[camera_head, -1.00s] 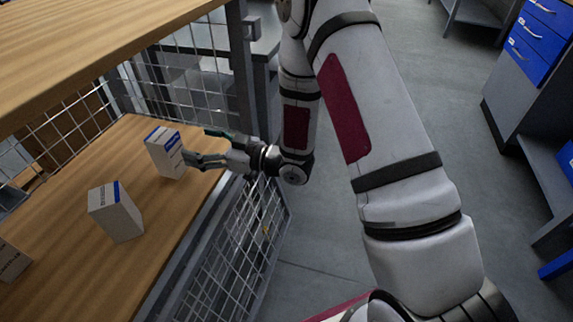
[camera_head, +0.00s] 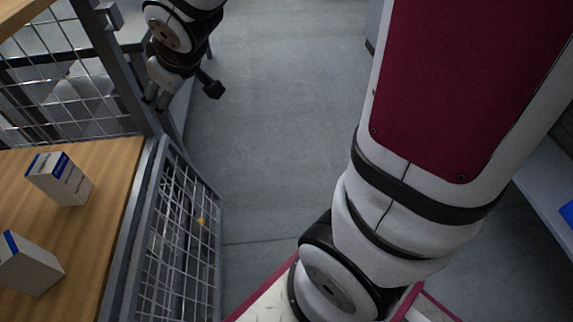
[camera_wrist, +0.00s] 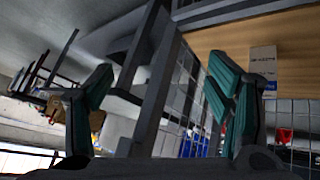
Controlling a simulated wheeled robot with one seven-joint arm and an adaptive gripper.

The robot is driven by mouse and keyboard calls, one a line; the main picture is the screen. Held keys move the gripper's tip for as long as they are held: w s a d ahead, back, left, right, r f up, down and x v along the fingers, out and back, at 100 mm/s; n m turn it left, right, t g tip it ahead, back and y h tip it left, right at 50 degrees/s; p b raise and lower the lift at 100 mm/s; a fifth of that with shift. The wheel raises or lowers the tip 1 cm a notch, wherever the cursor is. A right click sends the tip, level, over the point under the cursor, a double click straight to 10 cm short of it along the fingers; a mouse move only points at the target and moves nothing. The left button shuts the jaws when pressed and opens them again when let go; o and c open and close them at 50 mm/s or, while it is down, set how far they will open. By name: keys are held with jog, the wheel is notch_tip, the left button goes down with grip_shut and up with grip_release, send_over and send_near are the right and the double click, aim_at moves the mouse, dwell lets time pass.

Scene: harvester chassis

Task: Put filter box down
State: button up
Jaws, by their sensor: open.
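A white and blue filter box (camera_head: 65,182) stands on the wooden shelf (camera_head: 112,195) near its back right part, in the head view. A second similar box (camera_head: 28,268) stands nearer, at the lower left. My gripper (camera_head: 156,98) is beyond the shelf's corner post, apart from both boxes. In the wrist view its teal-padded fingers (camera_wrist: 160,105) are spread wide with nothing between them. One white box (camera_wrist: 263,72) shows on the wood behind the right finger, partly hidden by it.
A grey post and wire mesh side panel (camera_head: 180,240) border the shelf on the right. A mesh panel (camera_head: 65,95) closes its back. Open grey floor (camera_head: 270,130) lies right of the shelf.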

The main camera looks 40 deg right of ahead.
jog(key=s+r+m+g, duration=0.2)
jog(key=s+g, duration=0.2)
jog(key=s, duration=1.3)
jog(key=s+r+m+g, duration=0.2)
jog(key=s+g, duration=0.2)
jog(key=s, duration=1.3)
jog(key=shift+a, duration=0.4)
